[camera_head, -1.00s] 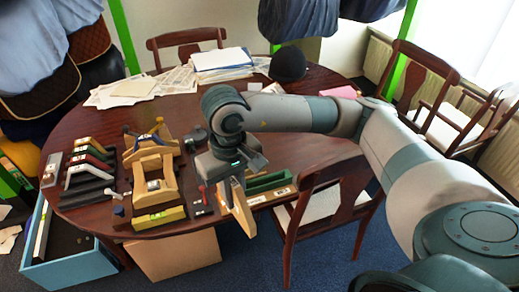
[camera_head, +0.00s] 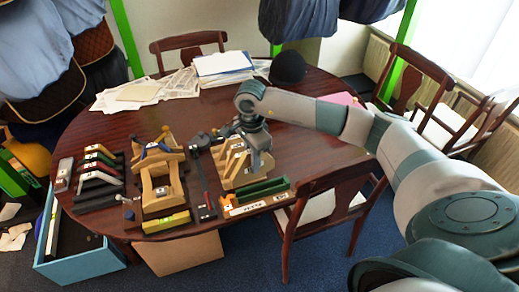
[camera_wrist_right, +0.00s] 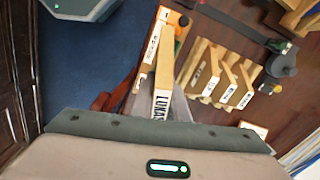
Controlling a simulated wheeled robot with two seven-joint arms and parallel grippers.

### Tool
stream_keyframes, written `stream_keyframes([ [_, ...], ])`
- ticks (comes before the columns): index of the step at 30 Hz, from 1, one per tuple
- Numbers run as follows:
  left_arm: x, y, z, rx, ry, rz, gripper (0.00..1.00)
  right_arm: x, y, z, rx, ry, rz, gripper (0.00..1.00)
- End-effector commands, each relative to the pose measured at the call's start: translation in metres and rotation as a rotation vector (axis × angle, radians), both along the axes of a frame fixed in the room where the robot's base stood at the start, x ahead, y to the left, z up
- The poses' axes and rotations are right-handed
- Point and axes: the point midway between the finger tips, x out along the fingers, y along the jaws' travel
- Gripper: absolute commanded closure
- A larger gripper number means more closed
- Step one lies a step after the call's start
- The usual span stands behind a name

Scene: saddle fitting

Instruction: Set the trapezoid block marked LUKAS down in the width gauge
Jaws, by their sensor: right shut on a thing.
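My right gripper (camera_head: 258,150) is over the right part of the table, beside a wooden rack. In the right wrist view it is shut on the wooden trapezoid block marked LUKAS (camera_wrist_right: 164,75), whose white label faces the camera. In the head view I cannot make the held block out clearly from the gripper and rack. A long base with white labels and an orange piece (camera_head: 228,201) lies at the table's front edge; it may be the width gauge, but I cannot be sure. It seems to show partly behind the block in the wrist view. My left gripper is not in view.
The wooden rack (camera_wrist_right: 205,52) holds several labelled blocks close beside the held one. Green channels (camera_head: 264,189) lie near the front edge. Left are a wooden stand (camera_head: 160,190), a yellow level (camera_head: 166,222) and a dark bar (camera_head: 204,206). A chair (camera_head: 325,205) stands close in front.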

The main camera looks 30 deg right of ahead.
Motion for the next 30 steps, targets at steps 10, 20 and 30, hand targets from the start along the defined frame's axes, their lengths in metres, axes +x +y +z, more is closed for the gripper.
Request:
stream_keyframes([
  [10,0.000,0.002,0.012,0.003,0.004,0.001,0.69,0.008,-0.031,-0.009,0.001,-0.001,-0.231,1.00],
  [20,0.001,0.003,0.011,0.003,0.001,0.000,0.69,0.008,-0.030,-0.010,0.001,0.000,-0.226,1.00],
  [30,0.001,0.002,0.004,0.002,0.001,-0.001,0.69,0.008,-0.030,-0.025,0.002,0.000,-0.225,1.00],
])
